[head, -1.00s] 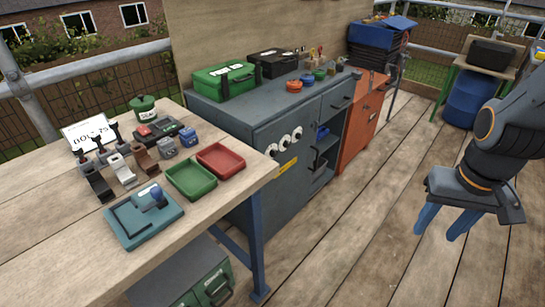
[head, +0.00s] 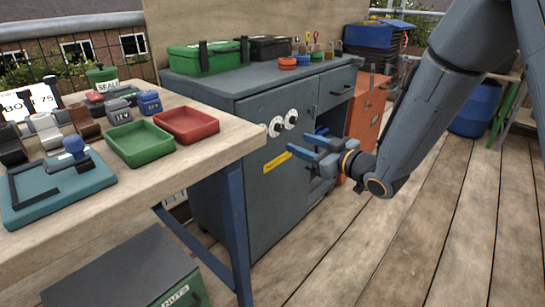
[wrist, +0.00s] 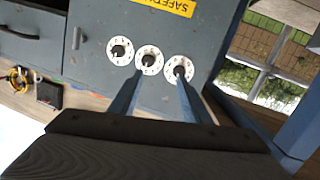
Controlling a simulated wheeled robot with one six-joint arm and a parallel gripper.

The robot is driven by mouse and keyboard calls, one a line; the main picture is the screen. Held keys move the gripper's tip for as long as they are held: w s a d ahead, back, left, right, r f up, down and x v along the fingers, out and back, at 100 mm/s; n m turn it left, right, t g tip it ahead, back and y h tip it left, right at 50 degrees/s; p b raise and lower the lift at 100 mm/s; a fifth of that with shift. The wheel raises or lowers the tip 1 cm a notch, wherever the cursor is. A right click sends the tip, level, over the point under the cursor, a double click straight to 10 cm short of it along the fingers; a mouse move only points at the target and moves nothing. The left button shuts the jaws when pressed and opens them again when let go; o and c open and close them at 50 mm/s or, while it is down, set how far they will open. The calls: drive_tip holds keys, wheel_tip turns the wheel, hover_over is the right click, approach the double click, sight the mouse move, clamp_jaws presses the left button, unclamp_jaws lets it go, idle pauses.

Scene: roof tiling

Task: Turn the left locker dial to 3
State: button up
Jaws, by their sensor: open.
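Three white dials sit in a row on the grey locker door (head: 258,205). The wrist view is turned over, so the left dial (wrist: 180,69) is the rightmost there, next to the middle dial (wrist: 150,60) and the right dial (wrist: 120,51). Each has a dark centre knob; its numbers are too small to read. My gripper (head: 297,142) is open and empty, in front of the door to the right of the dials. In the wrist view its fingers (wrist: 159,78) point toward the middle and left dials.
A yellow label (head: 277,161) is below the dials. The wooden table (head: 225,143) with green tray (head: 139,144) and red tray (head: 187,125) stands close to the left, its leg (head: 235,220) beside the locker. Deck floor (head: 385,250) in front is clear.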

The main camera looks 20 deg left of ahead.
drive_tip(key=shift+w+a+f+n+g+y+b, duration=0.25)
drive_tip(key=shift+a+y+b, duration=0.25)
drive_tip(key=shift+a, duration=1.3)
drive_tip(key=shift+w+a+f+n+g+y+b, duration=0.15)
drive_tip(key=shift+w+a+n+g+y+b, duration=0.3)
drive_tip(key=shift+a, duration=1.3)
drive_tip(key=shift+w+a+f+n+y+b, duration=0.1)
drive_tip(key=shift+a+f+y+b, duration=0.4)
drive_tip(key=shift+a, duration=1.3)
drive_tip(key=shift+r, duration=0.3)
drive_tip(key=shift+s, duration=0.1)
drive_tip(key=c, duration=1)
drive_tip(key=shift+c, duration=0.2)
